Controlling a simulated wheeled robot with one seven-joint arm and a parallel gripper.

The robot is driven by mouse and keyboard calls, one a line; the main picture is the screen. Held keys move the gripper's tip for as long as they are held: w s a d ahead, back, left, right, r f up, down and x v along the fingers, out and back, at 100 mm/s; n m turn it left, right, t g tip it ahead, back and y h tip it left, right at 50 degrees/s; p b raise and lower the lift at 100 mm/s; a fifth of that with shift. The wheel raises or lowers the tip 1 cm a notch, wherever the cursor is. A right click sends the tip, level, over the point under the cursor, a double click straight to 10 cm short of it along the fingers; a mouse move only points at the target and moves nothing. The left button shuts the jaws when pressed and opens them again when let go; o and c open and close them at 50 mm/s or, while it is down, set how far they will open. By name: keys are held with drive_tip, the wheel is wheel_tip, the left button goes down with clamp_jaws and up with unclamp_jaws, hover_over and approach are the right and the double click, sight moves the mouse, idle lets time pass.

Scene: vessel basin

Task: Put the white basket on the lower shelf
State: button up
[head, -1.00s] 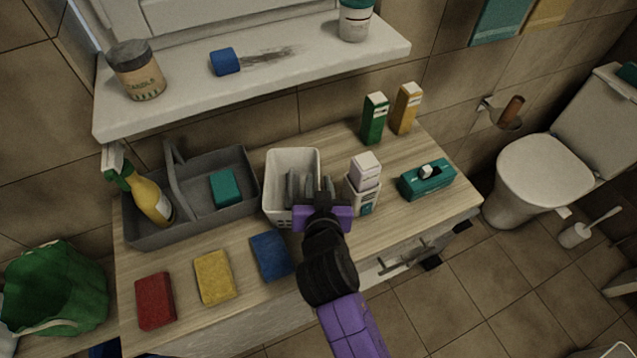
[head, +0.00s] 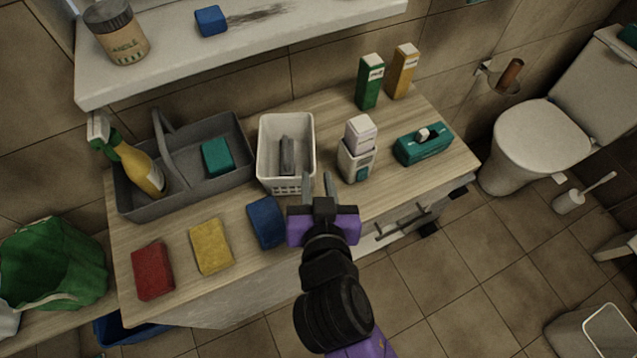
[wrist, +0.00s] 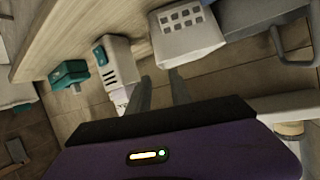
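The white basket (head: 265,165) stands upright on the wooden counter, between the grey caddy and the white dispenser. A grey upright piece (head: 287,155) shows inside it. Its slotted side also shows in the wrist view (wrist: 187,35). My gripper (head: 318,183) is open and empty, just in front of the basket's near right side and apart from it. Its two parallel fingers (wrist: 160,92) show with a gap between them in the wrist view. A wooden surface (head: 25,342) lies lower at the left; I cannot tell if it is the lower shelf.
The grey caddy (head: 190,195) holds a spray bottle (head: 138,168) and a teal sponge. Red, yellow and blue (head: 266,222) sponges lie along the counter's front. The white dispenser (head: 357,160) stands close right of the basket. A white ledge (head: 300,38) runs above; a green bag (head: 50,265) is lower left.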

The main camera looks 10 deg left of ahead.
drive_tip(key=shift+s+d+r, duration=0.1)
drive_tip(key=shift+s+r, duration=0.05)
drive_tip(key=shift+s, duration=0.1)
drive_tip(key=s+d+f+n, duration=0.1)
drive_tip(key=s+d+f, duration=0.35)
drive_tip(key=d, duration=0.35)
drive_tip(key=s+d+h, duration=0.1)
drive_tip(key=s+d, duration=1.2)
drive_tip(key=s, duration=0.2)
drive_tip(key=shift+s+d+r+m+t, duration=0.15)
drive_tip(key=shift+r+m+t, duration=0.15)
drive_tip(key=shift+r+m, duration=0.15)
drive_tip(key=shift+o, duration=0.4)
drive_tip(key=s+d+r+m+t+h, duration=0.1)
drive_tip(key=s+d+r+h, duration=0.1)
drive_tip(key=s+r, duration=0.3)
drive_tip(key=shift+s+d+r+m, duration=0.2)
drive_tip(key=shift+s+d+m, duration=0.15)
drive_tip(key=shift+s+d, duration=0.45)
drive_tip(key=shift+a, duration=0.1)
